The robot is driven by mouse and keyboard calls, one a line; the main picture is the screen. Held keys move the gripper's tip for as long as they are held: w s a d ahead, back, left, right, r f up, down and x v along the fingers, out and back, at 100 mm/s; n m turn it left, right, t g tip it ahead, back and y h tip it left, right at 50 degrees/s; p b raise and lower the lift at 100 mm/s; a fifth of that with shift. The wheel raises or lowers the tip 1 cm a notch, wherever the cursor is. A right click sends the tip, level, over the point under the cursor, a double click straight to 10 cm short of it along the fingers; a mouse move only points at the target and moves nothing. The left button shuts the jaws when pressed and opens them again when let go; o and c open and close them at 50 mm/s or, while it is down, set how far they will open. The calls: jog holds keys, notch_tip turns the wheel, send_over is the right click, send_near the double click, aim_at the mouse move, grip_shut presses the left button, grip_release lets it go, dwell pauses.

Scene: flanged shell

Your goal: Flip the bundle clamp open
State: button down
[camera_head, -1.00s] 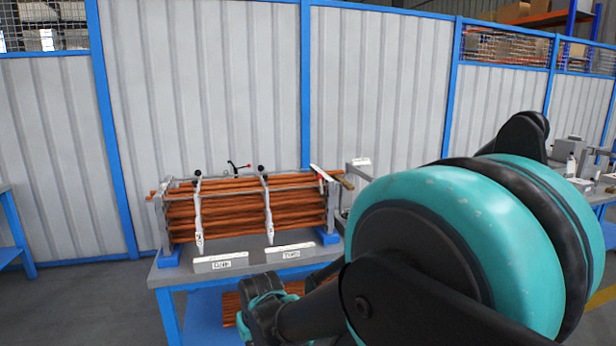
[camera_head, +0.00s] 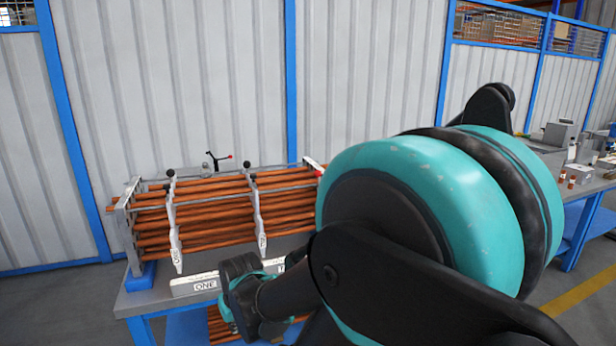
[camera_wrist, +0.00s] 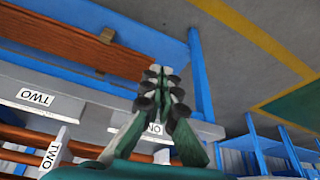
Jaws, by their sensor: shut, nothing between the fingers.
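A bundle of copper-coloured tubes (camera_head: 218,215) lies across a grey rack on the bench. Two pale upright straps, a left strap (camera_head: 174,222) and a right strap (camera_head: 258,215), cross its front, each with a black knob at the top. I cannot tell which part is the bundle clamp. My gripper (camera_wrist: 160,82) is shut and empty in the wrist view, in front of the bench edge. In the head view my arm covers the rack's right end.
More tubes (camera_wrist: 75,38) lie on the blue lower shelf (camera_wrist: 130,35). A panelled wall (camera_head: 180,80) stands behind. Another bench with equipment (camera_head: 562,135) is at right, past open floor (camera_head: 560,285).

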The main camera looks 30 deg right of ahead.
jog(key=w+d+r+n+h, duration=0.4)
jog(key=w+d+r+h, duration=0.3)
jog(key=w+d+r, duration=0.5)
jog(key=w+d+r+n+g+h, duration=0.1)
jog(key=w+d+r+n+h, duration=0.3)
jog(key=w+d+r, duration=0.9)
jog(key=d+r+h, duration=0.1)
jog(key=d+h, duration=0.2)
jog(key=d, duration=0.3)
jog(key=shift+d+r+h, duration=0.15)
jog(key=shift+r+h, duration=0.15)
jog(key=shift+h, duration=0.1)
jog(key=shift+w, duration=0.1)
jog(key=x, duration=1)
jog(key=shift+f, duration=0.15)
